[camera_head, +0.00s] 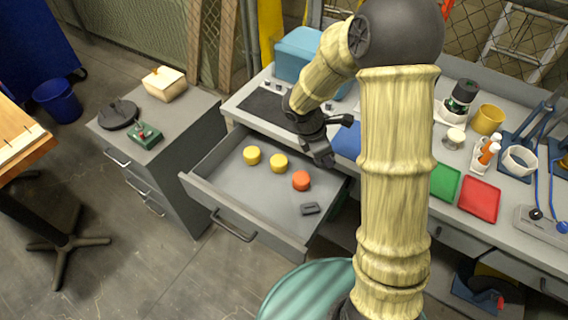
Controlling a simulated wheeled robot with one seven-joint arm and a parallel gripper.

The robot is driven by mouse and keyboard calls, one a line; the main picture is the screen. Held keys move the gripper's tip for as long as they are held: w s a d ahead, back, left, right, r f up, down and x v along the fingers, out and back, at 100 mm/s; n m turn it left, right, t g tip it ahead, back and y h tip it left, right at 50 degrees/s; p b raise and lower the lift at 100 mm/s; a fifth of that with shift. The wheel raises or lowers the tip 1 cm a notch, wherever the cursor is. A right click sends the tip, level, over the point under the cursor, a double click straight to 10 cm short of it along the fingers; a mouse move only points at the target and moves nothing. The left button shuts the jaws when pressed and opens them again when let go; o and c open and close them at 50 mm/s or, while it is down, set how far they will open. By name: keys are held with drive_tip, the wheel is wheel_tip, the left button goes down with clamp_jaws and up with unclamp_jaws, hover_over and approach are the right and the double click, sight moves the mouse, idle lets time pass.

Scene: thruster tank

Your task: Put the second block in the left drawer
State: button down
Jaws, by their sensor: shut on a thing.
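The left drawer (230,192) is pulled open below the bench. In it are two round yellow blocks, one at the left (251,155) and one nearer the middle (278,163). A round orange-red block (301,181) lies right of them, and a small dark grey piece (310,209) lies near the drawer's front right. My gripper (330,146) is over the drawer's back right edge, above and right of the orange-red block, beside a blue tray (347,140). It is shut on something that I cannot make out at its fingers.
Green (444,182) and red (480,199) trays lie on the bench, right of my arm. A teal box (298,53) stands at the back. A grey cabinet (185,165) stands left of the drawer. A teal drum (305,288) is in front. My arm hides part of the bench.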

drive_tip(key=shift+s, duration=0.1)
drive_tip(key=shift+s+f, duration=0.1)
drive_tip(key=shift+f, duration=0.1)
drive_tip(key=b, duration=0.2)
hover_over(322, 195)
drive_tip(key=a, duration=0.2)
drive_tip(key=f, duration=1.2)
drive_tip(key=shift+s+d+f, duration=0.15)
drive_tip(key=shift+d+f, duration=0.05)
drive_tip(key=shift+f, duration=0.4)
drive_tip(key=shift+d, duration=0.1)
drive_tip(key=shift+r, duration=0.1)
drive_tip(key=shift+f+b, duration=0.55)
drive_tip(key=shift+f, duration=1.7)
drive_tip(key=shift+f, duration=0.15)
